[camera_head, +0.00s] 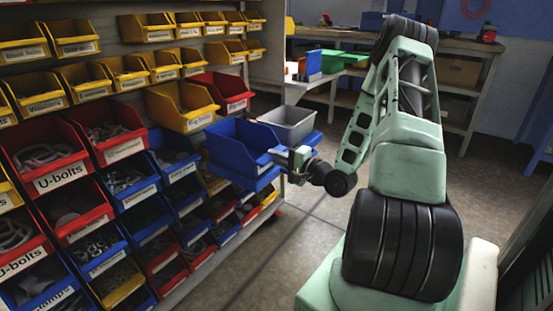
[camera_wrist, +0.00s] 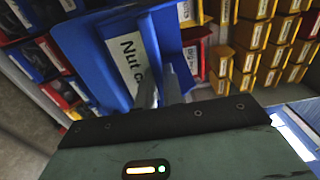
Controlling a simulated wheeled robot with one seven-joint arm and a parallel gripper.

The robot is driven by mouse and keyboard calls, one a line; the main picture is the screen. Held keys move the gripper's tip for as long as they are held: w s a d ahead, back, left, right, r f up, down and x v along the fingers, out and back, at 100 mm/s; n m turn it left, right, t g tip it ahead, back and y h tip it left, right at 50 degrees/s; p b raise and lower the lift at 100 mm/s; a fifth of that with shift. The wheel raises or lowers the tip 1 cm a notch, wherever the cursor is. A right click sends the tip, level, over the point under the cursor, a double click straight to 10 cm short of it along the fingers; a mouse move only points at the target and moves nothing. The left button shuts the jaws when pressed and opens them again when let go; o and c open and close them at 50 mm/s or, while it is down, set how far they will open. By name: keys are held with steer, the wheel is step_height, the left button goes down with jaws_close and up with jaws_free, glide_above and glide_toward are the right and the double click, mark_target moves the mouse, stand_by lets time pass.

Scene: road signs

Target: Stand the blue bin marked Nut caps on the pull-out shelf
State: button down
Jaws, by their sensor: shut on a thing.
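The blue bin (camera_head: 234,148) is off the rack, held out in front of it and slightly tilted. In the wrist view the blue bin (camera_wrist: 82,50) has a white label reading "Nut c", the rest hidden behind a finger. My gripper (camera_head: 297,158) is shut on the bin's label-side edge; in the wrist view my gripper (camera_wrist: 160,88) has its two fingers close together at that edge. A pale shelf surface (camera_head: 318,82) juts out beyond the rack's end; I cannot tell whether it is the pull-out shelf.
The rack holds rows of yellow, red and blue bins, including a red U-bolts bin (camera_head: 45,160). A grey bin (camera_head: 290,124) is just behind the held bin. Blue and green bins (camera_head: 340,60) stand at the back. The floor (camera_head: 290,235) below my gripper is clear.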

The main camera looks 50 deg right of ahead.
steer(key=shift+f, duration=0.2)
steer(key=c, duration=1.5)
jaws_free()
steer(key=s, duration=0.4)
steer(key=s+p, duration=0.1)
steer(key=s, duration=0.3)
steer(key=s+d+p, duration=0.1)
steer(key=s, duration=0.3)
steer(key=shift+r, duration=0.15)
